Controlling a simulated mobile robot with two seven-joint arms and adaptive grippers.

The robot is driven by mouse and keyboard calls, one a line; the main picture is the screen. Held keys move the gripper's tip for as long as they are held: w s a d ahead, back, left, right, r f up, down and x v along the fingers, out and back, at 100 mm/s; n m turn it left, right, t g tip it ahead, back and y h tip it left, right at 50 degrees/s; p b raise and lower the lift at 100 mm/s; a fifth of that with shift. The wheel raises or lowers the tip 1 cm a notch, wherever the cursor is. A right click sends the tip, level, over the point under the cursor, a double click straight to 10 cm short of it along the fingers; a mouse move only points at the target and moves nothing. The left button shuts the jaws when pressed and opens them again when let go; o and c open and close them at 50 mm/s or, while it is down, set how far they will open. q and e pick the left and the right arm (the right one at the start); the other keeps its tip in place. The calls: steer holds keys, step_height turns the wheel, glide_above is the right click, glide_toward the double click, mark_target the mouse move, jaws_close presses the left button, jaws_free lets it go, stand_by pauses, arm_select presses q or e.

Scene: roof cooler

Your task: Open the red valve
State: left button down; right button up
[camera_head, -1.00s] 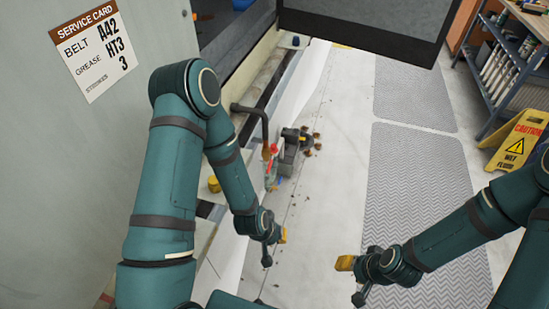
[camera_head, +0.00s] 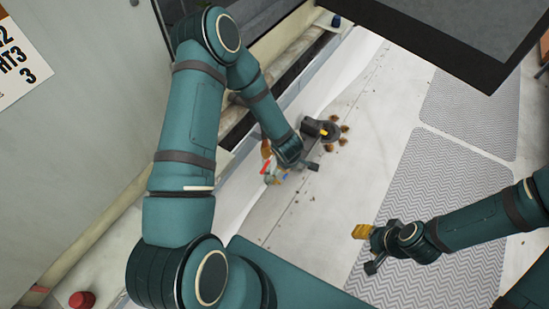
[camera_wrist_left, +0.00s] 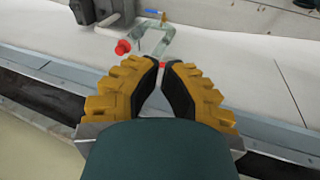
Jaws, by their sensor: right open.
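The red valve handle (camera_head: 265,167) shows in the head view on the small pipework beside the dark pump. In the left wrist view a red round end (camera_wrist_left: 122,47) sits on a pale pipe, left of my fingers. Another small red part shows just beyond the fingertips, mostly hidden by them. My left gripper (camera_wrist_left: 162,66) points at this pipework, its yellow-and-black fingertips close together with a narrow gap. Nothing is clearly held, and contact cannot be told. My right gripper (camera_head: 362,231) is open and empty over the floor.
A blue handle (camera_wrist_left: 155,12) is on the same pipework. The dark pump (camera_head: 320,130) stands behind it, with brown pieces (camera_head: 343,128) around. A red button (camera_head: 81,300) is at lower left. A dark overhanging panel (camera_head: 440,35) is at upper right. Grey mats (camera_head: 440,190) lie on open floor.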

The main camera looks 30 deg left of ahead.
arm_select(q)
steer(key=w+a+f+n+g+y+p, duration=0.1)
steer(key=w+a+n+g+y, duration=0.15)
steer(key=a+n, duration=0.75)
steer(key=n+g+h+b, duration=0.3)
steer(key=n, duration=0.6)
glide_toward(265, 168)
steer(key=shift+y, duration=0.25)
steer(key=s+f, duration=0.1)
steer(key=f, duration=0.1)
steer(key=s+f, duration=0.1)
steer(key=f, duration=0.1)
steer(key=s+f, duration=0.1)
steer(key=f, duration=0.1)
steer(key=shift+d+f, duration=0.15)
steer(key=shift+d, duration=0.2)
steer(key=shift+w+a+f, duration=0.2)
steer(key=shift+w+f, duration=0.15)
steer(key=shift+f, duration=0.3)
arm_select(e)
steer(key=shift+w+f, duration=0.2)
steer(key=shift+f, duration=0.6)
arm_select(q)
steer(key=shift+s, duration=0.1)
arm_select(e)
steer(key=shift+r, duration=0.1)
